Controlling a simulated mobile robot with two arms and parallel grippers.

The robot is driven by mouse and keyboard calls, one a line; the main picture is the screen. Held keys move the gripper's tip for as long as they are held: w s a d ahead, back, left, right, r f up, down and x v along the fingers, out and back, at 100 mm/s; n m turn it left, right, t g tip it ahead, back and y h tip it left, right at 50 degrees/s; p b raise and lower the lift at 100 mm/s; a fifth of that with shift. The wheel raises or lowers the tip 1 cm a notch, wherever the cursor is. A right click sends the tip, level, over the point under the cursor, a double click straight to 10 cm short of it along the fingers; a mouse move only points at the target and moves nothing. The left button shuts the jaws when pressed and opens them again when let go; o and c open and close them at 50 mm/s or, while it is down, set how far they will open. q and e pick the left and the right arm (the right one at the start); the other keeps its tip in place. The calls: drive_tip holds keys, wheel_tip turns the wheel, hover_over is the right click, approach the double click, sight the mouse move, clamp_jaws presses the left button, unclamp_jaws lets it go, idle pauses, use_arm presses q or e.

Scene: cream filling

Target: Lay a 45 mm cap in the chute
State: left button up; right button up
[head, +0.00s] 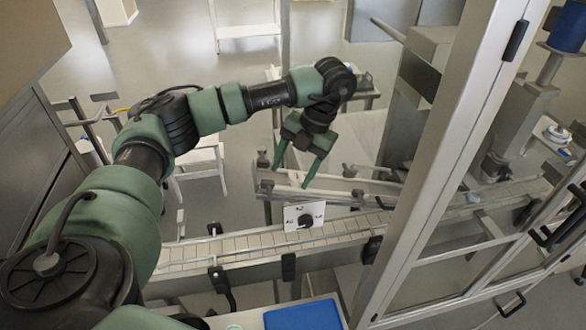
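My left gripper (296,166) hangs from the arm near the middle of the head view, its two green fingers pointing down and apart. I see nothing between them. Below the fingers is a metal channel with raised sides (325,193), which may be the chute; I cannot be sure. The fingertips appear above or just behind its far side, and I cannot tell the height. I cannot make out a cap for certain. A small pale round thing (233,327) is cut off at the bottom edge. My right gripper is not in view.
A slatted conveyor (240,243) runs across below the channel. A white plate with a black knob (304,216) stands at its far side. A metal-framed enclosure (455,150) blocks the right. A blue tray (303,316) lies at the bottom. Open floor lies at the back left.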

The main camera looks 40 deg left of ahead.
sight(304, 177)
use_arm(q)
drive_tip(key=shift+w, duration=0.1)
drive_tip(key=v, duration=0.7)
drive_tip(key=shift+r+b, duration=0.3)
drive_tip(key=shift+r, duration=0.05)
drive_tip(key=shift+d+f, duration=0.1)
drive_tip(key=shift+d, duration=0.05)
idle(0.7)
